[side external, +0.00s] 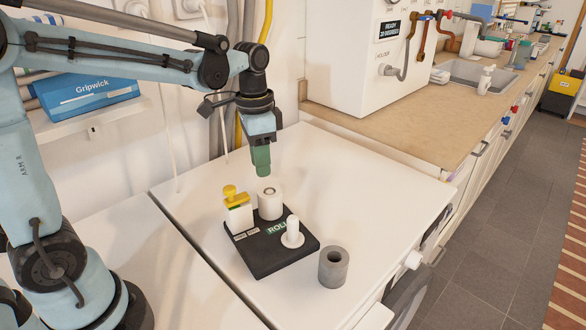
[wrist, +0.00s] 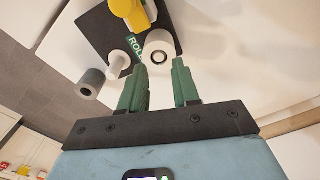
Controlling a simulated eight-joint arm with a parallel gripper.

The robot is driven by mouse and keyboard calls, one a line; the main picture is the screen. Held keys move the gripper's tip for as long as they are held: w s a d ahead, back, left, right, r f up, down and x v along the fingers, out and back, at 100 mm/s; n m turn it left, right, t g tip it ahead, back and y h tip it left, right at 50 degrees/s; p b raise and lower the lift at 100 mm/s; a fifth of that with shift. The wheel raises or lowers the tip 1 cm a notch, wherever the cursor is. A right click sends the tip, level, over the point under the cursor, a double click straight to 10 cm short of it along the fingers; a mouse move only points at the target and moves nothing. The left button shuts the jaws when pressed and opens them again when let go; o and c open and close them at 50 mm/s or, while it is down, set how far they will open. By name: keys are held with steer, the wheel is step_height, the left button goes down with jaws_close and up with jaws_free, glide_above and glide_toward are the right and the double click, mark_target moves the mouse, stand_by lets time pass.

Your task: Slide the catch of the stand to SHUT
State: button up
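The stand is a black base (side external: 270,262) with a green label starting "ROLL", lying on the white worktop. Its yellow catch (side external: 231,193) sits on top of a white block at the left corner; the catch also shows at the top of the wrist view (wrist: 130,14). Small labels beside the block are too small to read, so I cannot tell the catch's position. My gripper (side external: 262,174) has green fingers and hangs above and behind the stand, apart from the catch. In the wrist view my gripper (wrist: 157,72) is open, with nothing between its fingers.
A white roll (side external: 270,203) stands on the base beside the block. A white peg with a round flange (side external: 292,233) is at the base's right side. A grey hollow cylinder (side external: 333,267) stands on the worktop to the right. The worktop (side external: 375,195) is clear behind it.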

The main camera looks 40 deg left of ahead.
steer(key=s+a+r+n, duration=0.1)
steer(key=n, duration=0.3)
steer(key=s+a+r+n, duration=0.1)
steer(key=s+n, duration=0.1)
steer(key=n, duration=0.2)
steer(key=s+a+r+n+h, duration=0.1)
steer(key=r+n, duration=0.1)
steer(key=n, duration=0.2)
steer(key=shift+s+r+t, duration=0.1)
steer(key=shift+s+t, duration=0.2)
steer(key=shift+t, duration=0.1)
jaws_close()
steer(key=s+a+r+n+t, duration=0.1)
steer(key=s+n, duration=0.3)
steer(key=n, duration=0.6)
steer(key=s+r+n, duration=0.3)
steer(key=n, duration=0.8)
steer(key=shift+s+a+r+t+h, duration=0.15)
steer(key=shift+s+a+t+h, duration=0.2)
steer(key=shift+a+t+h, duration=0.05)
